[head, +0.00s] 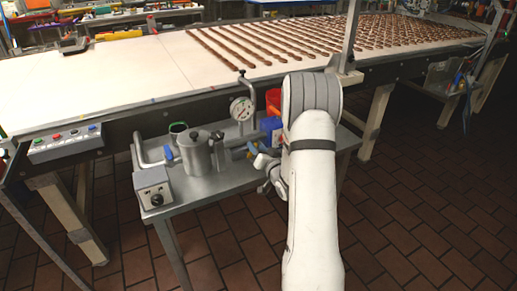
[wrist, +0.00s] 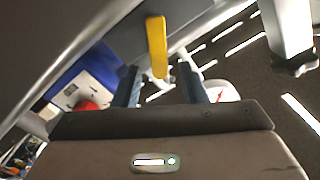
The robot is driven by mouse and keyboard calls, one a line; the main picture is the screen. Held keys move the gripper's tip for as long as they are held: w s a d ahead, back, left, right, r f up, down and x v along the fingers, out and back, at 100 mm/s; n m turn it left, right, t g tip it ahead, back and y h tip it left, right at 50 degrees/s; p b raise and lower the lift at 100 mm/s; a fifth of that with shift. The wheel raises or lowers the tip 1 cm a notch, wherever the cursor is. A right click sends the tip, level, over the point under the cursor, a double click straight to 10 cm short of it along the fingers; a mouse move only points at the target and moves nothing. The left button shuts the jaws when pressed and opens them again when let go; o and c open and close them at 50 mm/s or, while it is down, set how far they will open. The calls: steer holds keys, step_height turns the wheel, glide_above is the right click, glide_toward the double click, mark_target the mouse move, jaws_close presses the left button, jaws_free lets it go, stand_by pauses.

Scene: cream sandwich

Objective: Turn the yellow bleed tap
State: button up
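The yellow bleed tap (wrist: 157,48) shows in the wrist view as a short yellow lever on a dark grey body. Its lower end lies in line with the gap between my fingertips. My gripper (wrist: 160,84) is open and empty, with one blue-grey finger on each side of that gap. I cannot tell whether the lever's end is between the fingers or just beyond them; no contact shows. In the head view my gripper (head: 262,160) is beside the pipework on the metal side table, partly hidden by my arm. The tap is too small to make out surely there.
The metal side table (head: 225,183) carries a steel pot (head: 195,156), a pressure gauge (head: 241,109) and a control box (head: 152,190). Blue (head: 268,124) and red (head: 273,103) containers stand behind my gripper. A long conveyor (head: 150,75) runs behind. The tiled floor at right is clear.

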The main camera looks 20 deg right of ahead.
jaws_close()
stand_by(0.3)
steer(key=shift+f, duration=0.1)
steer(key=shift+d+f+m+b, duration=0.1)
steer(key=shift+d+m+b, duration=0.05)
steer(key=shift+m+b, duration=0.25)
steer(key=shift+d+m, duration=0.1)
steer(key=shift+m, duration=0.3)
jaws_free()
